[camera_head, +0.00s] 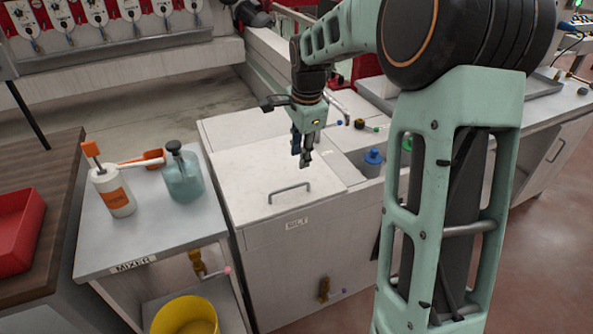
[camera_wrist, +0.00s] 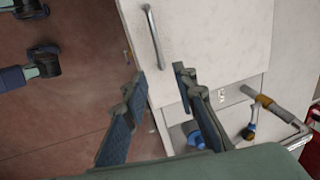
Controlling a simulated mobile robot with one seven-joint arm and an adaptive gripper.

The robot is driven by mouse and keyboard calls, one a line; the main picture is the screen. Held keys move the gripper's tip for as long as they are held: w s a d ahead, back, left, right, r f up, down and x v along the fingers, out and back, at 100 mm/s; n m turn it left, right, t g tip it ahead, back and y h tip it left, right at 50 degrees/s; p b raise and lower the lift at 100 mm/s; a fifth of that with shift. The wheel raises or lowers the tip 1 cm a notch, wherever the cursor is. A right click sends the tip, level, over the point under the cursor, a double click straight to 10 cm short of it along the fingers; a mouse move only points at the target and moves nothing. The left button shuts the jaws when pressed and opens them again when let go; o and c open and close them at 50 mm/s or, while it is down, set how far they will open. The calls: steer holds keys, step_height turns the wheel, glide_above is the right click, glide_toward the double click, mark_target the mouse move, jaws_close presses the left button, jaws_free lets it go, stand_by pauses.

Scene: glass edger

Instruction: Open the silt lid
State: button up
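The silt lid (camera_head: 255,185) is a pale, flat, shut panel on top of a white cabinet, with a label reading SILT (camera_head: 297,223) on the front below it. A grey bar handle (camera_head: 289,188) stands near the lid's front edge. My gripper (camera_head: 306,161) hangs above the lid, behind and slightly right of the handle in the head view. In the wrist view my gripper (camera_wrist: 160,72) has its two fingers apart with nothing between them. There the handle (camera_wrist: 153,36) shows beyond the fingertips on the pale lid (camera_wrist: 200,28), clear of both fingers.
Left of the cabinet is a bench labelled MIXER (camera_head: 135,264), with a white bottle (camera_head: 113,191) and a teal jug (camera_head: 183,178). A yellow bucket (camera_head: 186,316) is below. A blue-capped container (camera_head: 372,161) stands right of the lid. The handle's surroundings are clear.

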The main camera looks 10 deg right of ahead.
mark_target(294, 187)
steer(key=x, duration=0.7)
steer(key=a+x, duration=0.1)
steer(key=x, duration=0.3)
steer(key=shift+s+f, duration=0.1)
steer(key=shift+s, duration=0.05)
jaws_close()
